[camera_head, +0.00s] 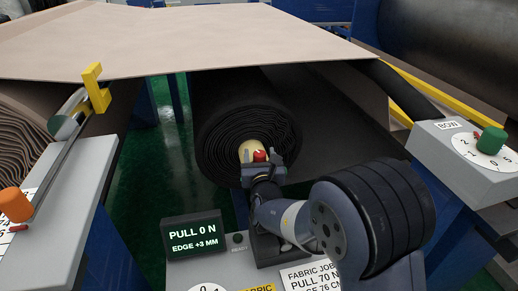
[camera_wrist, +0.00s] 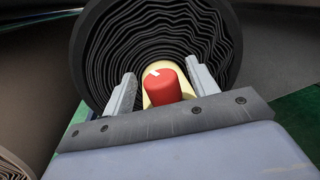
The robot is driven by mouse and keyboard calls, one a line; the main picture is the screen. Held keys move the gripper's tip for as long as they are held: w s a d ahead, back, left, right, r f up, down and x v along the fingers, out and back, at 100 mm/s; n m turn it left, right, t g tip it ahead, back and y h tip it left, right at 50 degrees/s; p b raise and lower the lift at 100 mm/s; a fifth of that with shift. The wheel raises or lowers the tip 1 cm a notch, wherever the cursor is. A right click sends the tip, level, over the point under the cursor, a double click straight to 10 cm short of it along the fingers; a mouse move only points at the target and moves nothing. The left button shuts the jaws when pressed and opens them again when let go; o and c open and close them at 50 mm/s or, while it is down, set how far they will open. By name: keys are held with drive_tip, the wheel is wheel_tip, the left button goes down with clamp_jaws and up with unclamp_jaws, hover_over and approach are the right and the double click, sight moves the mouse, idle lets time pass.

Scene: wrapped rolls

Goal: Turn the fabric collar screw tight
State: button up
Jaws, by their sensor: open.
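The fabric collar screw is a red knob (camera_wrist: 167,86) with a white mark on top. It sits on a yellow-cream collar (camera_wrist: 150,98) at the core of the black fabric roll (camera_head: 240,115). My gripper (camera_wrist: 157,92) is open, with one finger on each side of the red knob and a visible gap to both. In the head view the red knob (camera_head: 260,155) shows between the fingers of my gripper (camera_head: 262,163), in front of the collar (camera_head: 246,150). The far side of the collar is hidden.
A display (camera_head: 194,237) reads PULL 0 N and EDGE +3 MM. A job card (camera_head: 312,277) lies beside it. A grey box with a green knob (camera_head: 491,140) stands at right. An orange knob (camera_head: 15,204) and yellow bracket (camera_head: 96,88) are at left. A beige sheet (camera_head: 180,40) spans above.

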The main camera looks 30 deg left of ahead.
drive_tip(key=shift+x, duration=1.35)
drive_tip(key=c, duration=1)
drive_tip(key=shift+r+m+t+h, duration=0.1)
drive_tip(key=shift+m+t+h, duration=0.2)
drive_tip(key=shift+h, duration=0.1)
drive_tip(key=shift+d+m+t+h+p, duration=0.15)
drive_tip(key=shift+m+t+h, duration=0.15)
drive_tip(key=shift+m+h, duration=0.35)
drive_tip(key=shift+m+t+h+p, duration=0.15)
drive_tip(key=shift+m+t+h, duration=0.2)
drive_tip(key=shift+h, duration=0.5)
drive_tip(key=shift+w+d+m+t+h, duration=0.1)
drive_tip(key=shift+m+t+h, duration=0.1)
drive_tip(key=shift+m+h, duration=0.45)
drive_tip(key=shift+d+m+t+h, duration=0.15)
drive_tip(key=shift+m+h, duration=0.2)
drive_tip(key=shift+h, duration=0.5)
